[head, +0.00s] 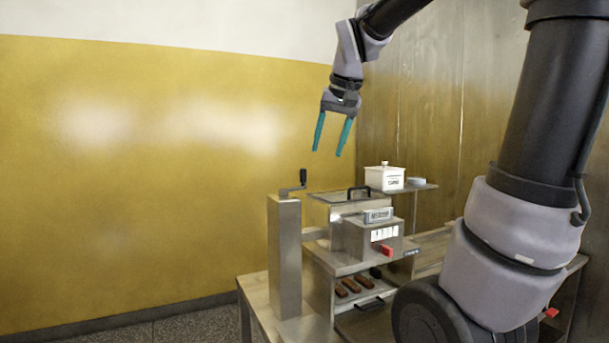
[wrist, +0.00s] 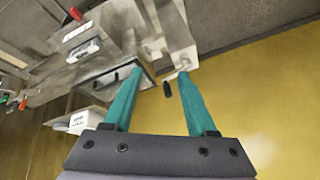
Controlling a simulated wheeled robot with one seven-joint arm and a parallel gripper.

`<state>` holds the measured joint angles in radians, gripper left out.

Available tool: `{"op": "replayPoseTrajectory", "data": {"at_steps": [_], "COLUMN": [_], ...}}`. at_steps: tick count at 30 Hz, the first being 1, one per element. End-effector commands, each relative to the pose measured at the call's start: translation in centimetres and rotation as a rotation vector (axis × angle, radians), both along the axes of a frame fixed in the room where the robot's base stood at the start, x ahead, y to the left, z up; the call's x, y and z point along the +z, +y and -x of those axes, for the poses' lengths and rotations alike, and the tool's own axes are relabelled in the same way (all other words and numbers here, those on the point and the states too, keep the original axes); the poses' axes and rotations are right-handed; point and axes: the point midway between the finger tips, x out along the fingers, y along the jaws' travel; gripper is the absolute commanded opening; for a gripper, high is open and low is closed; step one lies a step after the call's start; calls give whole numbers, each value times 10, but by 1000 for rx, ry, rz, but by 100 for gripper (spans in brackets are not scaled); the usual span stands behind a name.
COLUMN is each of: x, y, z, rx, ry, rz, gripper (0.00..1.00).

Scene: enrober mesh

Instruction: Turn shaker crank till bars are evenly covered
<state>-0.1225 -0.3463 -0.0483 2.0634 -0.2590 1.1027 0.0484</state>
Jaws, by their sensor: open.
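My gripper (head: 330,137) has two teal fingers and is open and empty, above and behind the machine in the head view. The crank (head: 294,188) has a flat arm and a black upright handle, on top of a tall steel post (head: 285,255). In the wrist view the crank's black handle (wrist: 167,89) shows between the fingers, apart from both. Several brown bars (head: 348,286) lie on a shelf under the steel housing (head: 367,237). How evenly they are covered is too small to tell.
A white lidded box (head: 385,177) stands on a small shelf right of the post, with a pale dish (head: 416,181) beside it. A red knob (head: 386,251) sticks out in front. The air left of the post is free.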

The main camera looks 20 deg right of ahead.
Motion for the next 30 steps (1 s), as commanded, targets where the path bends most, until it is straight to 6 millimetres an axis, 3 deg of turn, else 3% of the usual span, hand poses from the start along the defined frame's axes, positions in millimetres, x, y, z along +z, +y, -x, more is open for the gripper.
{"op": "replayPoseTrajectory", "data": {"at_steps": [1,6,12,20,30], "x": [4,12,12,2,-55], "y": [2,8,17,18,11], "z": [-24,-92,-144,-162,-184], "rx": [5,2,-7,-12,-12], "ry": [20,66,92,100,102], "rz": [23,101,172,195,194], "gripper": [57,57,57,57,57]}}
